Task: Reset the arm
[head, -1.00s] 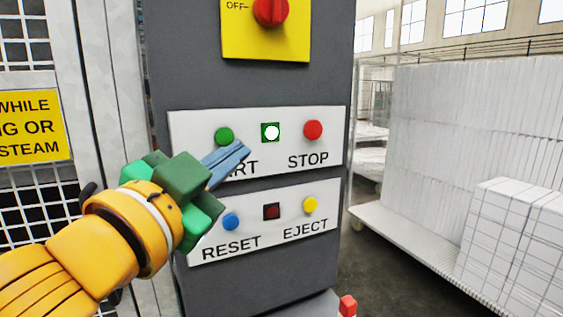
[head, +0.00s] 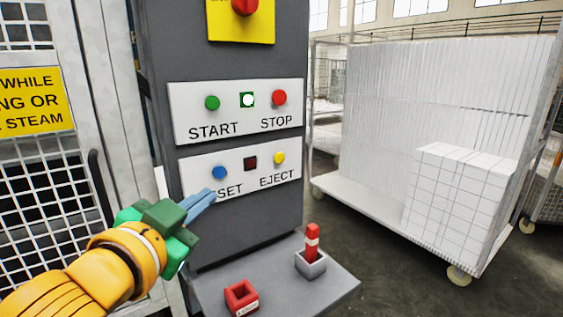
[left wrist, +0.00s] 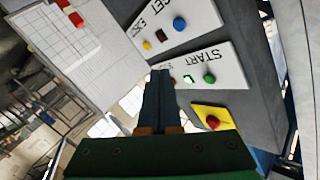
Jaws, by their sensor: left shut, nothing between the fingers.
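My left gripper (head: 203,203) comes in from the left in the head view. Its blue fingers are shut with nothing between them. The fingertips are in front of the lower white panel and cover part of the RESET label, below the blue button (head: 220,172). The panels stand on the dark grey control column (head: 230,55). The green START button (head: 212,103) is on the upper panel, above the gripper. In the left wrist view the shut fingers (left wrist: 160,75) point toward the panels, which appear upside down. I cannot tell the gap to the panel. My right gripper is not in view.
A grey shelf (head: 335,285) at the column's foot holds a red-and-white stick (head: 312,240) in a grey holder and a red block (head: 241,297). A trolley of white foam blocks (head: 400,110) stands right. Wire mesh (head: 40,180) is at left.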

